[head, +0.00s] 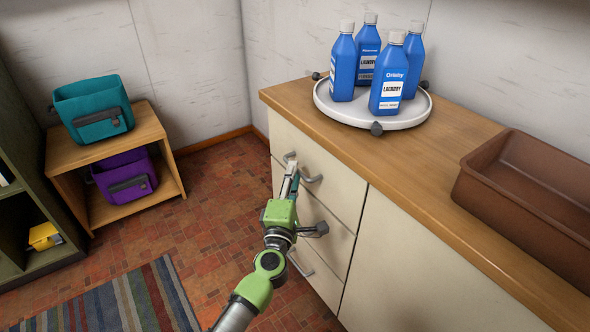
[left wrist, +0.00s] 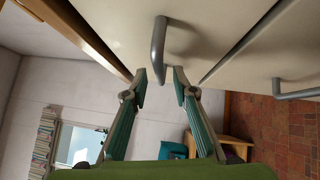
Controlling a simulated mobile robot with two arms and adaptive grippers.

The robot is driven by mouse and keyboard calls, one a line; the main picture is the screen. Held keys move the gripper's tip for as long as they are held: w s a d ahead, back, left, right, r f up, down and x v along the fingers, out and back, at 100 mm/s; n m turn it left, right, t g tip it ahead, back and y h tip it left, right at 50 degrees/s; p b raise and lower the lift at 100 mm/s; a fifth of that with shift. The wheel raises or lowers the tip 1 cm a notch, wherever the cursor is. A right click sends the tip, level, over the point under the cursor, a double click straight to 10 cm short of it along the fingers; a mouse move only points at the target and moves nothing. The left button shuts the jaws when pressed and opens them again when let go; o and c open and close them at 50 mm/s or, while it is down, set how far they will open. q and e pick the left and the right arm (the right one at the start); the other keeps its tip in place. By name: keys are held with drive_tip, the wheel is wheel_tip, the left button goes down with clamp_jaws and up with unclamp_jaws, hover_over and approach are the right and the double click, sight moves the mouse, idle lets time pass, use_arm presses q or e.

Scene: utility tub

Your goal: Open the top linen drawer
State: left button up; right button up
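The top drawer (head: 335,186) is a cream front just under the wooden counter, and it looks flush with the cabinet. Its grey bar handle (head: 312,179) is partly hidden by my left gripper (head: 290,174), which is at the drawer front. In the left wrist view the top drawer's handle (left wrist: 158,45) juts out, its near end close to the gap between my left fingertips (left wrist: 160,84). The fingers are apart, on either side of the handle's line; I cannot tell whether either touches it. My right gripper is out of view.
Lower drawers sit below; the bottom handle (head: 300,265) shows, and a lower handle (left wrist: 297,90) shows in the wrist view. On the counter (head: 440,185) are a white turntable (head: 350,112) with several blue bottles and a brown tub (head: 530,190). Tiled floor before the drawers is clear.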

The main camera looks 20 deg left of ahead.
use_arm(q)
drive_tip(key=shift+w+a+r, duration=0.1)
drive_tip(key=shift+w+a, duration=0.05)
drive_tip(key=shift+w, duration=0.55)
drive_tip(key=shift+w+a+r, duration=0.1)
drive_tip(key=shift+w, duration=0.6)
clamp_jaws()
